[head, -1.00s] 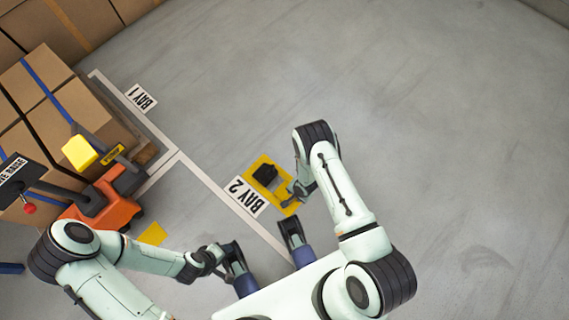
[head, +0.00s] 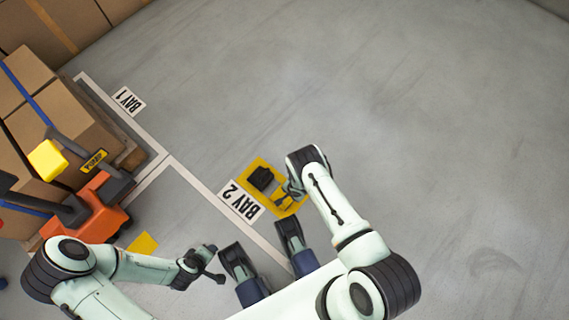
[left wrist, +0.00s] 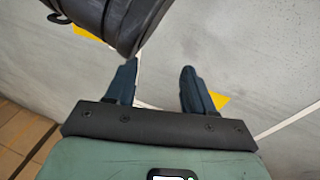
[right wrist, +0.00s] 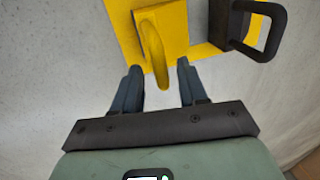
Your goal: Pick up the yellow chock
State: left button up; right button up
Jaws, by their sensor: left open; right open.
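In the head view the chock (head: 281,201) is partly hidden by my right gripper (head: 289,196). My left gripper (head: 217,264) is open and empty, well left of the chock; its fingers (left wrist: 157,67) show bare floor between them.
A black chock with a handle (right wrist: 228,25) stands right beside the yellow one. The BAY 2 sign (head: 241,200) lies left of the patch. An orange pallet truck (head: 90,208) and strapped boxes (head: 62,125) stand at left. The floor at right is clear.

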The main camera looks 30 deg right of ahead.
jog(key=f, duration=0.1)
jog(key=f+b, duration=0.1)
jog(key=shift+w+f, duration=0.3)
jog(key=shift+f, duration=0.05)
pick_arm(q)
jog(key=shift+g, duration=0.6)
jog(key=s+f, duration=0.2)
jog(key=s, duration=0.1)
jog(key=shift+s+a+f, duration=0.1)
jog(key=shift+a+f, duration=0.05)
jog(key=shift+f, duration=0.15)
pick_arm(e)
grip_shut()
jog(key=shift+r, duration=0.1)
